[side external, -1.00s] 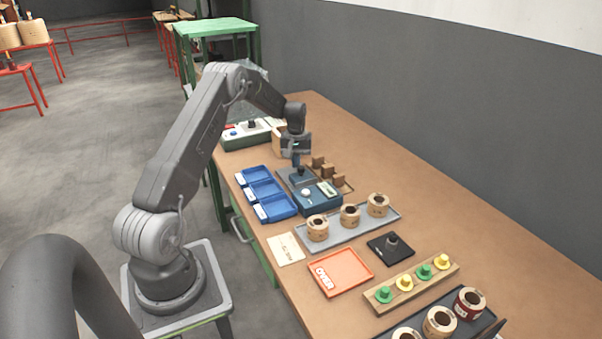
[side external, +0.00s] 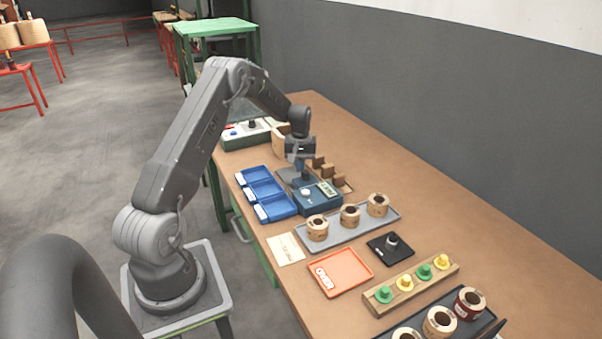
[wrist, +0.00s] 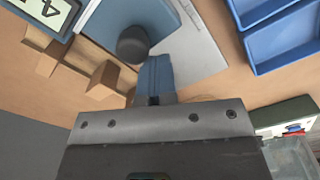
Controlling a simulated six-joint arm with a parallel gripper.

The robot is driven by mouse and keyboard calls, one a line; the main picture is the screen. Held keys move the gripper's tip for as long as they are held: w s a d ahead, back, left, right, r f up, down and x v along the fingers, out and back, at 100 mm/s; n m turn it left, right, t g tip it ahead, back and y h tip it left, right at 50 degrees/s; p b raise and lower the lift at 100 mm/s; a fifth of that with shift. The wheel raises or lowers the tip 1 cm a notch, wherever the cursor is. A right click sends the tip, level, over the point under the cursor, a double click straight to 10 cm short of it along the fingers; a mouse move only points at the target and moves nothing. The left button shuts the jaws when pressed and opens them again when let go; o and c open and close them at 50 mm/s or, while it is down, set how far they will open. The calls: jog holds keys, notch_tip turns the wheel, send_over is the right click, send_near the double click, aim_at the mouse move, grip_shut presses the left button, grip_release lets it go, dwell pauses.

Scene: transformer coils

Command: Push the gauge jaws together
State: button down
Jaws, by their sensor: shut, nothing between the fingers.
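The gauge is a blue box (side external: 318,199) with a lit display on the table, below my gripper. In the wrist view its display (wrist: 42,12) is cut off at the top left. A dark round knob (wrist: 132,44) stands at the gauge's edge beside a bare pale grey plate (wrist: 196,45). My gripper (side external: 301,176) is shut and empty, pointing down over the plate end of the gauge. In the wrist view its blue fingertips (wrist: 155,76) are close beside the knob; I cannot tell whether they touch. The jaw faces are not clearly visible.
Blue trays (side external: 262,190) lie left of the gauge. Brown wooden blocks (side external: 327,170) stand behind it. A grey tray (side external: 385,221) with coils is in front, then an orange tray (side external: 340,285) and a black stand (side external: 388,252).

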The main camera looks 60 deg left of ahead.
dwell(0.4)
jog(key=shift+a, duration=0.55)
notch_tip(320, 180, up, 7)
dwell(0.5)
